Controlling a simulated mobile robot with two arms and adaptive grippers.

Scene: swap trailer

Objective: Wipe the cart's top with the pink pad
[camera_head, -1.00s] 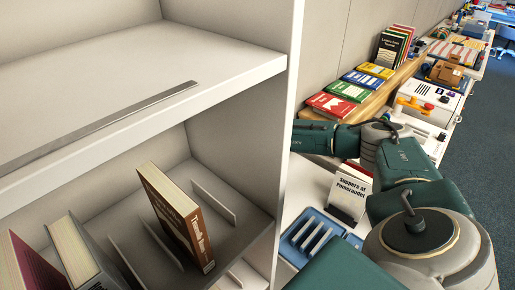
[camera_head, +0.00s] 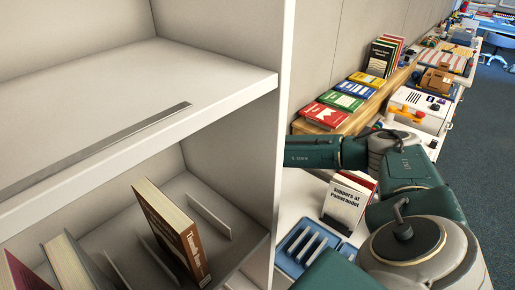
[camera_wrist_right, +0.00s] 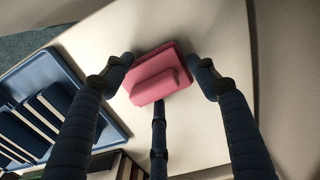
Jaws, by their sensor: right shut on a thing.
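The pink pad (camera_wrist_right: 158,82) has a raised grip block on its back and shows only in the right wrist view. My right gripper (camera_wrist_right: 163,70) is shut on it, with a dark finger on each side and a third finger below. A white top (camera_wrist_right: 225,45), which I take for the cart's top, lies beneath the pad. Whether the pad touches it is hard to tell. In the head view, part of a white top (camera_head: 291,209) shows beside the bookcase. My right arm reaches behind the bookcase panel there, so its gripper is hidden. My left gripper is in neither view.
A blue slotted tray (camera_head: 293,263) and an upright sign (camera_head: 345,203) stand on the white top. The tray is also left in the wrist view (camera_wrist_right: 62,58). A white bookcase (camera_head: 230,95) with several books fills the head view's left. A wooden shelf (camera_head: 300,127) holds colourful books.

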